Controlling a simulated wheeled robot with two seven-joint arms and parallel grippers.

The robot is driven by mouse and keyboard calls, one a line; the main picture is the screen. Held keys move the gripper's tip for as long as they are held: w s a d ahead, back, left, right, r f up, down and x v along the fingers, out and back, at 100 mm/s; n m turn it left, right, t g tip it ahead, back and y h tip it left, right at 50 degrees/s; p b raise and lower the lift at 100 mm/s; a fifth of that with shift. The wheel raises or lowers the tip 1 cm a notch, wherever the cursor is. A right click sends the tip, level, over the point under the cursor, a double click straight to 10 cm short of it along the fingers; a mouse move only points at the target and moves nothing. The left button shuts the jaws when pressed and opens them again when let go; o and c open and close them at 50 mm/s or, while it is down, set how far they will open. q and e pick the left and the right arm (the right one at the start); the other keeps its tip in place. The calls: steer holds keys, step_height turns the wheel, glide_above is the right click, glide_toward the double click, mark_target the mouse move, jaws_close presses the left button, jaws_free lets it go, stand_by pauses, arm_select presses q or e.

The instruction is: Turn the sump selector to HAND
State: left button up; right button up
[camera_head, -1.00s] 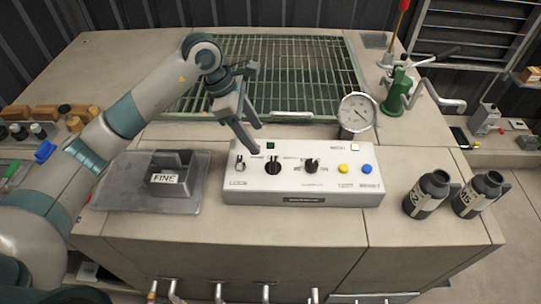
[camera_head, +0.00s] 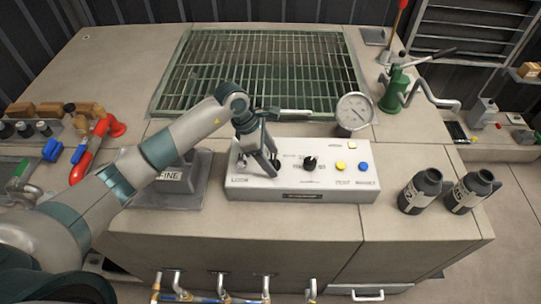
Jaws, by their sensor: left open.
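The white control box (camera_head: 300,194) lies on the bench top, with small labels I cannot read. It carries two black selector knobs; which one is the sump selector I cannot tell. The right knob (camera_head: 310,163) is in clear view, and the left knob (camera_head: 277,166) is largely hidden by my left gripper. My left gripper (camera_head: 270,172) is open and points down at the left knob, its fingertips close to it. Whether they touch it I cannot tell. My right gripper is not in view.
A yellow button (camera_head: 340,166) and a blue button (camera_head: 363,167) sit right of the knobs. A pressure gauge (camera_head: 356,110) stands behind the box. A tray marked FINE (camera_head: 190,196) is to the left, partly behind my arm. Two dark bottles (camera_head: 421,190) stand right.

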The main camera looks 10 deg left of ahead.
arm_select(q)
steer(key=c, duration=1)
steer(key=shift+c, duration=0.2)
